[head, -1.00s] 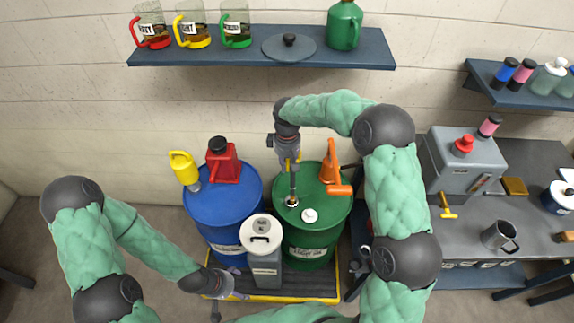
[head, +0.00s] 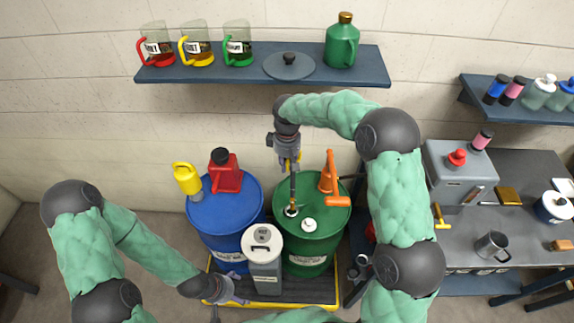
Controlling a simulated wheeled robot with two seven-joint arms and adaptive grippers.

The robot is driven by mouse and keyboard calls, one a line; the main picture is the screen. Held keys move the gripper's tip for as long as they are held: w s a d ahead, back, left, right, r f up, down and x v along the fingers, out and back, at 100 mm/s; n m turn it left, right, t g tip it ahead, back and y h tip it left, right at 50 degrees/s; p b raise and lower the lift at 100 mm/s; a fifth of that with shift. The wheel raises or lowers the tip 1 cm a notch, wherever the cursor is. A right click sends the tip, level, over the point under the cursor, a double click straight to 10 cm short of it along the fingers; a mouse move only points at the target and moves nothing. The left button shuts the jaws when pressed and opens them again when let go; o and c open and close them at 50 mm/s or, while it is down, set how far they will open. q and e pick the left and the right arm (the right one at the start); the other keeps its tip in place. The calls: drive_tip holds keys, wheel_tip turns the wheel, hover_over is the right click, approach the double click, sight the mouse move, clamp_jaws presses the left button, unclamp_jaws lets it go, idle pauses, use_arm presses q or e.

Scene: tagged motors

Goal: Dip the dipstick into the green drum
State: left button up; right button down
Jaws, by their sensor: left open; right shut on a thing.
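The green drum (head: 318,256) stands upright on the right of a yellow-edged tray. My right gripper (head: 289,166) is shut on the dipstick (head: 292,188) above the drum. The thin dark dipstick hangs nearly upright, with its lower end at the small opening (head: 291,211) in the drum's top. I cannot tell how far inside it is, if at all. My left gripper (head: 236,292) is open and empty, low in front of the blue drum, near the tray's front left.
An orange pump (head: 328,181) and a white cap (head: 309,225) are on the green drum's top. A blue drum (head: 225,219) and a grey-white canister (head: 265,272) stand close by. A wall shelf (head: 210,74) is behind; a workbench (head: 475,220) is at right.

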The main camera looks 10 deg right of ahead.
sight(287, 160)
drive_tip(key=shift+r+p, duration=0.9)
drive_tip(key=shift+r, duration=0.7)
